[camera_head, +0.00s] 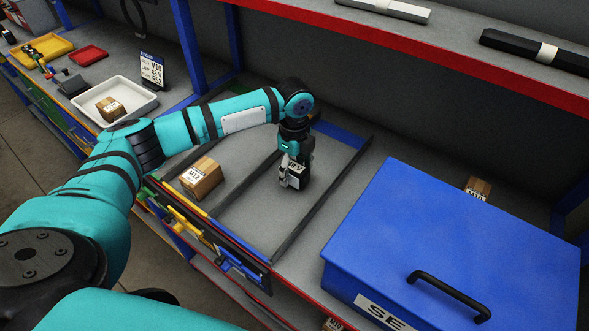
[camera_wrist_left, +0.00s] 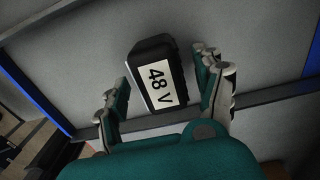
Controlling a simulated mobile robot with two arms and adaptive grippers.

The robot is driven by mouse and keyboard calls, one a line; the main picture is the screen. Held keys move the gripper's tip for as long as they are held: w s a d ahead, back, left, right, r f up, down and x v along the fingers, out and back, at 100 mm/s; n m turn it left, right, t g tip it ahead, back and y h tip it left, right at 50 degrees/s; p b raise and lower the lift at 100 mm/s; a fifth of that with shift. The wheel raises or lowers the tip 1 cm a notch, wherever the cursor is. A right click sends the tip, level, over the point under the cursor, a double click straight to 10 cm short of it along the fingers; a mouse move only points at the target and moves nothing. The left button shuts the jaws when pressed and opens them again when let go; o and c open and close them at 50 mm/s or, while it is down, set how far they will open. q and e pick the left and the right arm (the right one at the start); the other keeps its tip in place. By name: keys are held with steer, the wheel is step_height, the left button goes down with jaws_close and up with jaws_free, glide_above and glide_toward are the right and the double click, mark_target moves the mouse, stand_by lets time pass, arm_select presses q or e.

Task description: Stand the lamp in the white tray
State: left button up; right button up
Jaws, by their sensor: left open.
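My left gripper (camera_head: 287,183) points down over the workbench, between two dark rails. In the left wrist view its open fingers (camera_wrist_left: 165,92) stand on either side of a black block with a white "48 V" label (camera_wrist_left: 158,84), with gaps visible at both sides. In the head view the black block (camera_head: 303,170) is partly hidden by the gripper. The white tray (camera_head: 138,92) is on the left part of the bench and holds a small cardboard box (camera_head: 110,109). I cannot make out a lamp in either view. My right gripper is out of view.
A red-edged shelf (camera_head: 420,55) overhangs the back. A dark sign (camera_head: 152,70) stands behind the white tray.

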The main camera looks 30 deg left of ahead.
arm_select(q)
steer(key=shift+f, duration=0.6)
jaws_close()
steer(key=shift+r, duration=0.1)
